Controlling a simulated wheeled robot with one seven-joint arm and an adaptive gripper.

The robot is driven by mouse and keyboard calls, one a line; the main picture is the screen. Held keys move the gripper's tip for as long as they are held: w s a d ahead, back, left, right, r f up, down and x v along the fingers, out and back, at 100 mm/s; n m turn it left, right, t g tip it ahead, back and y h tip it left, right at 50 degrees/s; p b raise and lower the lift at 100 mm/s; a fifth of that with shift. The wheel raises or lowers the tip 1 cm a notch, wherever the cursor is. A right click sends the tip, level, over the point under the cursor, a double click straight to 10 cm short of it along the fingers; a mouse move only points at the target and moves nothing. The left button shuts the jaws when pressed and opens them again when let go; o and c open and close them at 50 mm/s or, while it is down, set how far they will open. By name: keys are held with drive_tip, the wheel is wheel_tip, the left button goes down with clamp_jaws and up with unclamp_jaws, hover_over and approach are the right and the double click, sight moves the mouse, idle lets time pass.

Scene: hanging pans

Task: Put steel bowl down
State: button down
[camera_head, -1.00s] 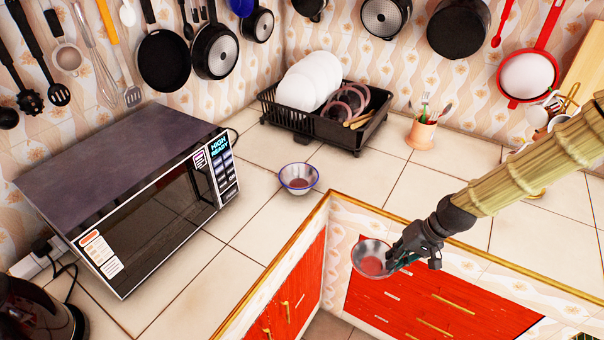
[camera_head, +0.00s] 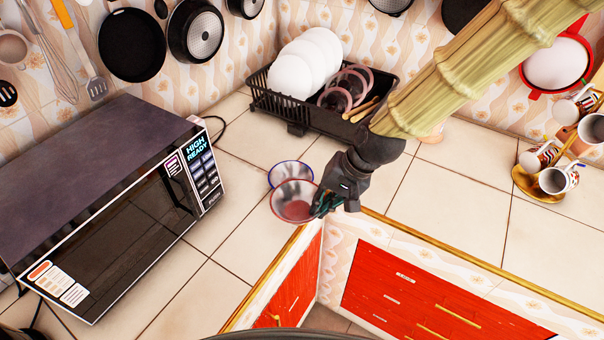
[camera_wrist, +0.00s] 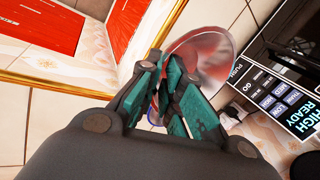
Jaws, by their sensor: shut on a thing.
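The steel bowl (camera_head: 293,203) is a shiny metal bowl with a reddish inside and rim. My gripper (camera_head: 322,202) is shut on the right side of its rim in the head view. The bowl appears held above the counter near its gold-edged inner corner. In the wrist view, the teal-padded fingers of my gripper (camera_wrist: 172,95) pinch the edge of the steel bowl (camera_wrist: 205,55), which appears tilted there. A second bowl with a blue rim (camera_head: 288,174) sits on the counter just behind, partly hidden by the steel bowl.
The microwave (camera_head: 110,215) stands to the left. A black dish rack (camera_head: 290,108) with white plates is behind. Cups on a gold stand (camera_head: 528,184) are at the right. Tiled counter (camera_head: 238,205) is clear between the microwave and the bowls. Red cabinets (camera_head: 420,290) lie below the counter.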

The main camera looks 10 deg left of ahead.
drive_tip(key=w+a+p, duration=0.1)
drive_tip(key=w, duration=0.3)
drive_tip(key=w+a+f+p, duration=0.1)
drive_tip(key=w+a+p, duration=0.1)
drive_tip(key=w, duration=0.3)
drive_tip(key=w+a+p, duration=0.1)
drive_tip(key=w, duration=0.3)
drive_tip(key=shift+w+a+f, duration=0.15)
drive_tip(key=shift+w, duration=0.1)
drive_tip(key=shift+f+p, duration=1.1)
drive_tip(key=shift+f, duration=0.65)
drive_tip(key=shift+f, duration=0.2)
drive_tip(key=c, duration=2)
unclamp_jaws()
drive_tip(key=shift+c, duration=0.2)
drive_tip(key=o, duration=0.4)
drive_tip(key=shift+o, duration=0.2)
drive_tip(key=shift+r, duration=0.25)
drive_tip(key=b+v, duration=0.4)
drive_tip(key=v, duration=0.8)
